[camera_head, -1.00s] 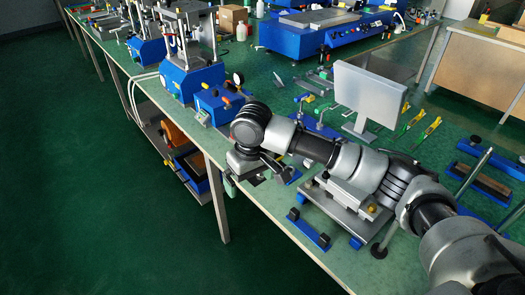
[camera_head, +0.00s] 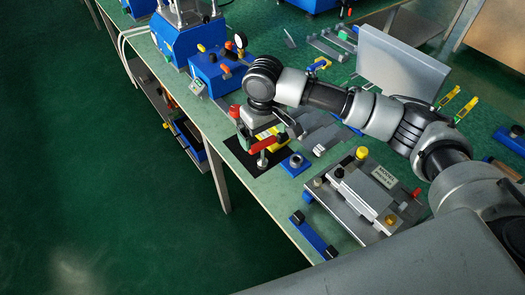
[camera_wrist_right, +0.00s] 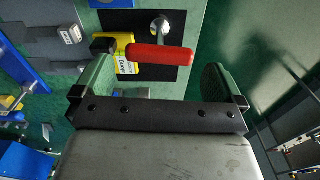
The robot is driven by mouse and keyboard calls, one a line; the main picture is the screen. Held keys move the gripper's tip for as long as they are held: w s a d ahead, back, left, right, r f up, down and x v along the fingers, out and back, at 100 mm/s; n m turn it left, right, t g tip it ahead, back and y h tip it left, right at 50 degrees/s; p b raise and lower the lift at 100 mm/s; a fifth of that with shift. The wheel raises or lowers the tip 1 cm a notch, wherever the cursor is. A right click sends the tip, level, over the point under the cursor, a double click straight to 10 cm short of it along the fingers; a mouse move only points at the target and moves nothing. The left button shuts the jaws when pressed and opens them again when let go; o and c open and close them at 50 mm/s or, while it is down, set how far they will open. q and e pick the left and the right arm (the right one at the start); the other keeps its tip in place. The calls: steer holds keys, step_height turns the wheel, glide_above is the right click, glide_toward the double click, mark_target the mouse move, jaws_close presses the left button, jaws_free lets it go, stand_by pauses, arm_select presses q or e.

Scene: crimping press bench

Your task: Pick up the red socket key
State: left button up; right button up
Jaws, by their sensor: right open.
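The red socket key (camera_head: 264,145) has a red bar-shaped handle and sits over a black mat (camera_head: 238,150) near the table's front edge. Its handle also shows in the right wrist view (camera_wrist_right: 160,54). A round metal part shows just beyond the handle; I cannot tell whether it belongs to the key. My right gripper (camera_wrist_right: 166,62) is open, one finger left and one right of the handle, and it holds nothing. In the head view my right gripper (camera_head: 264,136) is above the mat, partly hidden by its own wrist. My left gripper is not in view.
A yellow labelled block (camera_wrist_right: 127,50) lies beside the handle on the mat. A blue block (camera_head: 295,163) and a grey fixture plate (camera_head: 348,215) stand to the right. A blue press unit (camera_head: 215,72) is behind left, and a grey panel (camera_head: 400,62) stands behind my arm.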

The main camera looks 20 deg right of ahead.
mark_target(263, 142)
steer(key=f, duration=0.4)
steer(key=shift+w+f, duration=0.2)
steer(key=shift+f, duration=0.55)
steer(key=shift+c, duration=0.8)
steer(key=c, duration=0.6)
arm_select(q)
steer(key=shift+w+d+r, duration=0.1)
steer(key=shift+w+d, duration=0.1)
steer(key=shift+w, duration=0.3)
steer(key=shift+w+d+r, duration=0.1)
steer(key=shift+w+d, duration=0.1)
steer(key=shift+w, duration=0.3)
arm_select(e)
steer(key=shift+r, duration=0.2)
